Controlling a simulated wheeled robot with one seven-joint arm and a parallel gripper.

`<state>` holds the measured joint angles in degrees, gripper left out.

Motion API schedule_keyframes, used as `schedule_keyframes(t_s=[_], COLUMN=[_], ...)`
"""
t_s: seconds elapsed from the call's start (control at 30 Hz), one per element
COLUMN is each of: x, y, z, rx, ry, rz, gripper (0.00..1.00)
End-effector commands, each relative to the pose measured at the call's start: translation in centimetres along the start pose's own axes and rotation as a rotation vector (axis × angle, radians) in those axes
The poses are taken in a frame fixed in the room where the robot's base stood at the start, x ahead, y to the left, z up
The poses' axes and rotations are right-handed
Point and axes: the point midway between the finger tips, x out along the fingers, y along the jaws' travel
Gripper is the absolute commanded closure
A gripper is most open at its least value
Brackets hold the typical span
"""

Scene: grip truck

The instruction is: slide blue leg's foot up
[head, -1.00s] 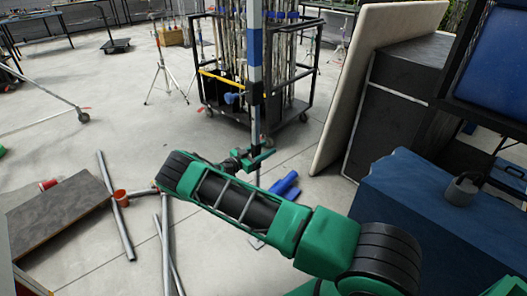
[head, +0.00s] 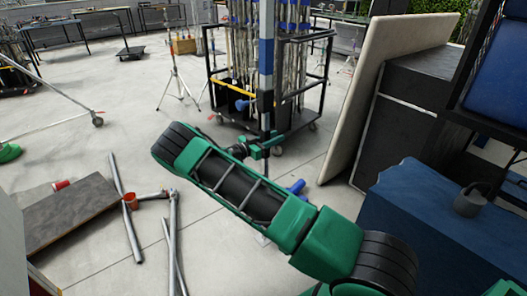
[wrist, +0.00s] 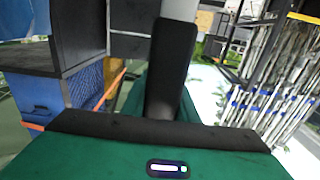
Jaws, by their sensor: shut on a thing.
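The blue leg (head: 266,52) is an upright pole with a blue band, pale metal above and below it, and a dark lower section. In the head view my gripper (head: 267,144) is shut around this dark lower section, near the floor. In the wrist view a pale part of the pole (wrist: 178,32) rises behind a black finger. The foot itself is hidden by my gripper and arm, so I cannot tell its exact place on the leg.
A black wheeled cart (head: 310,95) with poles stands just behind the leg. A pale board (head: 385,80) leans at right beside dark cases. A blue case (head: 420,220) is front right. Loose pipes (head: 125,205) and a grey board (head: 70,212) lie left. A blue item (head: 297,187) lies by my arm.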

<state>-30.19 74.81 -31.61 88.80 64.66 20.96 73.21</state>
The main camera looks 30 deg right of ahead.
Motion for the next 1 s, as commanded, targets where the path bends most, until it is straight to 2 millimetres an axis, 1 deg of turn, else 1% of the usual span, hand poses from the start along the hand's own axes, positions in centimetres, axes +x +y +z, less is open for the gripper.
schedule_keyframes(t_s=[0.03, 0.13, 0.23, 0.5, 0.53, 0.6, 0.87, 1.0], x=[0.1, 0.1, 0.2, 0.3, 0.3, 0.3, 0.4, -0.2], y=[-0.3, -0.2, -0.2, -0.3, -0.3, -0.2, 0.1, 0.1], z=[-1.3, -2.3, -2.7, -3.0, -3.0, -3.0, -2.5, -2.5], rx=[0.009, 0.009, 0.008, 0.011, 0.012, 0.01, 0.005, 0.004], ry=[0.005, 0.005, 0.005, 0.009, 0.009, 0.009, 0.004, 0.003], rz=[-0.004, -0.004, -0.005, -0.004, -0.004, -0.003, 0.002, 0.002], gripper=[1.0, 1.0, 1.0, 1.0, 0.71, 0.55, 0.55, 0.55])
